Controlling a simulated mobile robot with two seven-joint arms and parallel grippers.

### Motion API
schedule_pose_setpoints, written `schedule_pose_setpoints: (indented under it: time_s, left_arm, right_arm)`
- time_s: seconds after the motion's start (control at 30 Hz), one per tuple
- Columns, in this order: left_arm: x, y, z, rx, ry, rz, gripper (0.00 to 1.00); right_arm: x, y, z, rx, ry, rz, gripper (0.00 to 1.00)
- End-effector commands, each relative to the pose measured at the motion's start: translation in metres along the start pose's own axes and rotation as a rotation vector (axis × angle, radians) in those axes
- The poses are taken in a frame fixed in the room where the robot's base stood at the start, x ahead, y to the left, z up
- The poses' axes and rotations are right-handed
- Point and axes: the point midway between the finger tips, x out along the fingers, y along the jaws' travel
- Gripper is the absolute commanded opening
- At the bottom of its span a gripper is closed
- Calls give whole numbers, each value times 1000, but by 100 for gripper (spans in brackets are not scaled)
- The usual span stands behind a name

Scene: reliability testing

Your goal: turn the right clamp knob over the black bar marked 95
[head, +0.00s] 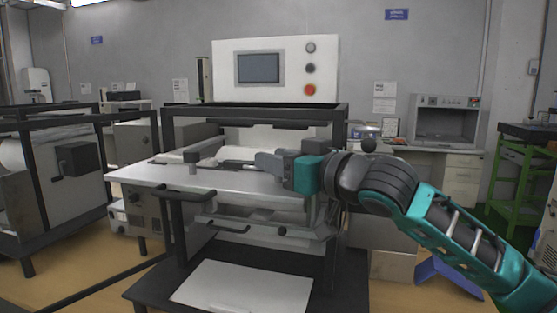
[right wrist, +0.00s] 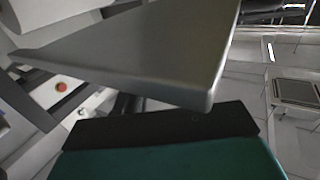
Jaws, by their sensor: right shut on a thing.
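The grey machine has a light metal table plate (head: 150,176), with a dark knob (head: 191,156) standing on its left part. My right gripper (head: 264,161), with grey fingers and a teal body, reaches in from the right, over the right part of the plate. It is shut on the right clamp knob, which its fingers hide in the head view. In the right wrist view a broad grey finger (right wrist: 150,50) fills the middle and also hides the knob. A bar lies across the plate behind the fingers; no marking 95 can be read. My left gripper is not in view.
A black frame (head: 250,108) spans above the plate. Behind it stands a white panel (head: 225,62) with a screen (head: 258,67) and a red button (head: 310,90). Black handles (head: 187,194) stick out at the front edge. Another machine (head: 60,175) stands at left.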

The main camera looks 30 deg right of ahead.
Motion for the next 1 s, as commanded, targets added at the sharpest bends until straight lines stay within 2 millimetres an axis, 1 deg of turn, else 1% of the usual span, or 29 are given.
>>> schedule_pose_setpoints:
  time_s: [0.27, 1.0]
  left_arm:
    - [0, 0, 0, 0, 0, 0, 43]
    - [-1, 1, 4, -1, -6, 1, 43]
  right_arm:
    - [0, -3, -2, 6, 7, 184, 7]
    - [2, -3, 2, 5, -7, 885, 7]
